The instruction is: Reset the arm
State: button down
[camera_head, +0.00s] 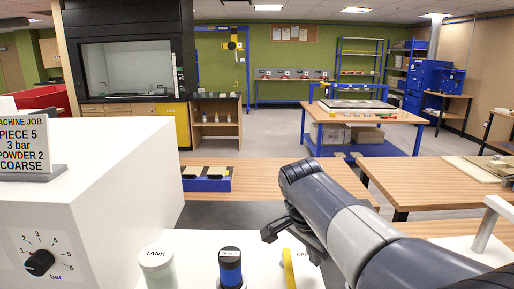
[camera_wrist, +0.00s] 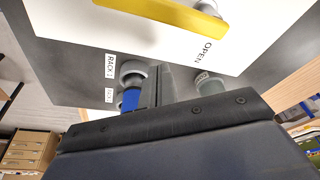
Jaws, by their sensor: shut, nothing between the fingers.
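My arm reaches in from the lower right of the head view. My gripper (camera_head: 270,233) hangs from its end, low over the white surface near the yellow handle (camera_head: 288,268). In the wrist view the gripper's dark body fills the bottom, and its fingers (camera_wrist: 165,86) are shut and empty. The yellow handle also shows at the top of the wrist view (camera_wrist: 178,14), beside an OPEN label. A jar marked TANK (camera_head: 158,268) and a blue-banded jar (camera_head: 230,268) stand left of the gripper, apart from it.
A white machine (camera_head: 120,165) with a bar dial (camera_head: 40,262) and a job card (camera_head: 22,143) stands at left. A wooden bench (camera_head: 262,180) with a blue tray (camera_head: 206,183) lies beyond the gripper. Another table (camera_head: 440,180) is at right. Open floor lies farther back.

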jog(key=n, duration=0.1)
jog(key=w+n, duration=0.1)
jog(key=w+d+n+t, duration=0.1)
jog(key=n, duration=0.1)
jog(key=shift+f+y, duration=0.3)
jog(key=shift+f, duration=0.1)
jog(key=shift+w+d+n+t+y, duration=0.15)
jog(key=shift+w+n+t+y, duration=0.3)
jog(key=shift+n, duration=0.85)
jog(key=shift+w, duration=0.1)
